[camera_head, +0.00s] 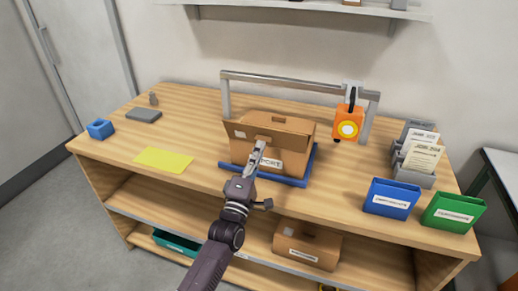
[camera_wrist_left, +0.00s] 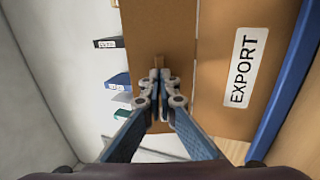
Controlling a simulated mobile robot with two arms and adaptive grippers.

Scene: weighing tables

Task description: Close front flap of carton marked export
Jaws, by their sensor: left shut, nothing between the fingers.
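The brown carton (camera_head: 296,158) stands on a blue tray (camera_head: 291,182) in the middle of the table. Its white label (camera_wrist_left: 246,67) reads EXPORT in the left wrist view. The front flap (camera_head: 240,131) stands out from the top front edge, not lying flat on the top; it also shows in the left wrist view (camera_wrist_left: 164,28). My left gripper (camera_head: 262,143) is shut and empty, in front of the carton with its tips at the flap. In the left wrist view its tips (camera_wrist_left: 159,76) overlap the flap; I cannot tell whether they touch it. My right gripper is out of view.
A metal frame (camera_head: 285,79) with an orange hanging scale (camera_head: 346,124) stands behind the carton. Blue (camera_head: 391,199) and green (camera_head: 453,211) bins and a card rack (camera_head: 414,178) are at right. A yellow sheet (camera_head: 163,160) lies left. Another carton (camera_head: 307,245) sits on the shelf below.

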